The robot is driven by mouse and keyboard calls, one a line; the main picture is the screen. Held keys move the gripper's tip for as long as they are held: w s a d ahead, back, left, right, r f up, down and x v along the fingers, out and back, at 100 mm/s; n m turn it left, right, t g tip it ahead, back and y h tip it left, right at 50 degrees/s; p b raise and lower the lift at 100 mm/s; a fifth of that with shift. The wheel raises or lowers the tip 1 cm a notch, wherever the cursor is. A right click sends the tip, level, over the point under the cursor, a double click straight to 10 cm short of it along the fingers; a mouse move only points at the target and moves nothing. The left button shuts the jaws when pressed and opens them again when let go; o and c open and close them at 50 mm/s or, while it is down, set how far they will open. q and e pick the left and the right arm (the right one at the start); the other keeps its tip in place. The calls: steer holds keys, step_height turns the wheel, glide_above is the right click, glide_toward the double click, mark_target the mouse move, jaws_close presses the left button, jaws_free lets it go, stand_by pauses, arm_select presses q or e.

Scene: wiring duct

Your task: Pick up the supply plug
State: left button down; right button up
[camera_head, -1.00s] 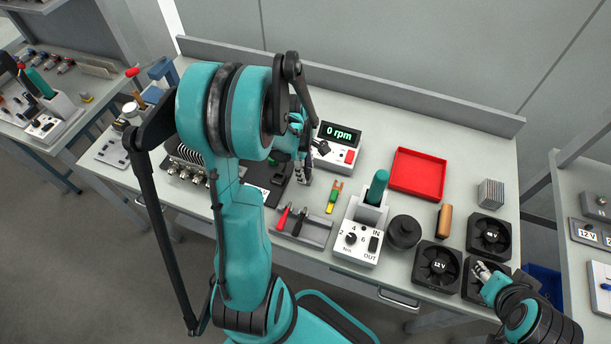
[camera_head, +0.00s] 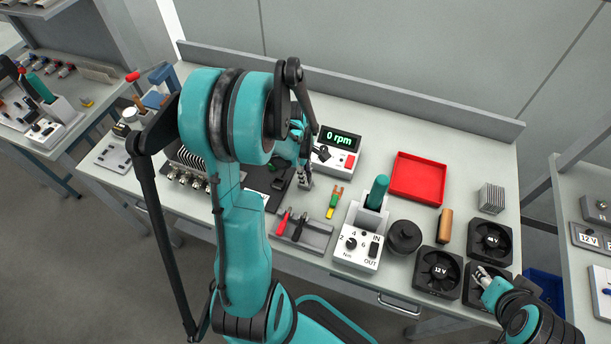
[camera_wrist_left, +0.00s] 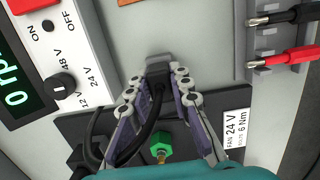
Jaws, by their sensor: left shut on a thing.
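The supply plug (camera_wrist_left: 158,72) is a dark plug with a black cable that runs back between my fingers in the left wrist view. My left gripper (camera_wrist_left: 160,82) is shut on it, with one finger on each side. In the head view my left gripper (camera_head: 305,182) is in front of the white supply box (camera_head: 334,158), whose display reads 0 rpm; the plug is too small to make out there. My right gripper (camera_head: 484,272) is over a black fan at the lower right, and its finger gap is unclear.
A dark plate (camera_wrist_left: 225,150) labelled FAN 24 V, 6 Nm, with a green hex part (camera_wrist_left: 160,147), lies beneath my left gripper.

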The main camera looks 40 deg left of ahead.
mark_target(309, 175)
arm_select(q)
steer(key=r, duration=0.1)
steer(key=r+p, duration=0.1)
steer(key=r, duration=0.2)
steer(key=shift+w+d+r+p, duration=0.1)
steer(key=shift+d+r+p, duration=0.05)
steer(key=shift+d+p, duration=0.15)
steer(key=w+d+r+p, duration=0.2)
steer(key=d+r, duration=0.4)
steer(key=d, duration=0.4)
steer(key=shift+w+d, duration=0.3)
steer(key=shift+w, duration=0.3)
steer(key=shift+r, duration=0.2)
steer(key=shift+r+p, duration=1.8)
steer(key=shift+r, duration=0.3)
